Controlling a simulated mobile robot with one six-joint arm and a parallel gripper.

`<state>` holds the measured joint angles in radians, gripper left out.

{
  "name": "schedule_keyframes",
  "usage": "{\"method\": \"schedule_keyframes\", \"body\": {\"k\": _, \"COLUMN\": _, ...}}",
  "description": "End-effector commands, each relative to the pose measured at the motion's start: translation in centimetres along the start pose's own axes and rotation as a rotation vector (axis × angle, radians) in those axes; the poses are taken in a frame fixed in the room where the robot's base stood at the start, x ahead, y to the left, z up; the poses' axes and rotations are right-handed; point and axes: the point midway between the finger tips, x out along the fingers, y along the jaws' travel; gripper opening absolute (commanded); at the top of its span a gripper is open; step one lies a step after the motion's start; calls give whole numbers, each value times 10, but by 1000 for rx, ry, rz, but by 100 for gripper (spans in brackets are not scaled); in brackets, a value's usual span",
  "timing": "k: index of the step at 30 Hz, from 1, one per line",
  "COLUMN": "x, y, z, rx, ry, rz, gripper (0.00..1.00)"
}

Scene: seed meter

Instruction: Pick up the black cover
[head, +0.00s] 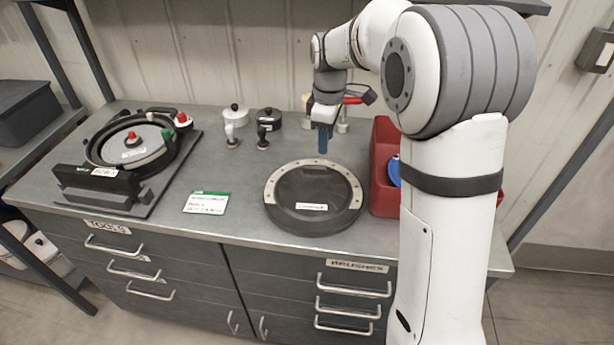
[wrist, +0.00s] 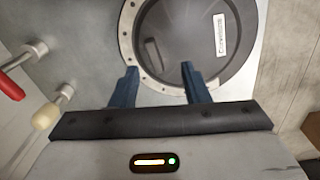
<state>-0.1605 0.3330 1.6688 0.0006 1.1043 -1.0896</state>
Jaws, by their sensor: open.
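The black cover (head: 313,208) is a round, dark disc with a pale dotted band on part of its rim and a white label. It lies on the grey bench top, right of the middle. In the wrist view the black cover (wrist: 185,45) fills the upper middle, with a raised bar on its face. My gripper (head: 323,143) is above the bench near the cover's far edge, pointing down. In the wrist view my gripper (wrist: 160,82) is open, its two blue fingers apart over the cover's pale rim, with nothing visible between them.
A seed meter housing (head: 130,150) on a dark base stands at the left. A green-edged card (head: 207,202) lies left of the cover. Small black and white knobbed pieces (head: 264,135) stand behind. A red bin (head: 383,165) is close on the right, partly hidden by my arm.

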Motion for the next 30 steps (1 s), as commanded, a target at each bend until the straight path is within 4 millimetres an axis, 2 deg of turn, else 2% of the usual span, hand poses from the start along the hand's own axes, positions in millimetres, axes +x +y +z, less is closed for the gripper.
{"method": "schedule_keyframes", "body": {"k": 3, "x": 18, "y": 16, "z": -22, "rx": -119, "ry": -10, "rz": -21, "gripper": 42}}
{"method": "schedule_keyframes", "body": {"k": 8, "x": 30, "y": 25, "z": -34, "rx": -197, "ry": -14, "rz": -32, "gripper": 42}}
{"method": "schedule_keyframes", "body": {"k": 17, "x": 62, "y": 23, "z": -33, "rx": -207, "ry": -15, "rz": -36, "gripper": 42}}
{"method": "schedule_keyframes", "body": {"k": 24, "x": 96, "y": 16, "z": -28, "rx": -205, "ry": -15, "rz": -37, "gripper": 42}}
{"method": "schedule_keyframes", "body": {"k": 30, "x": 107, "y": 16, "z": -28, "rx": -204, "ry": -14, "rz": -33, "gripper": 42}}
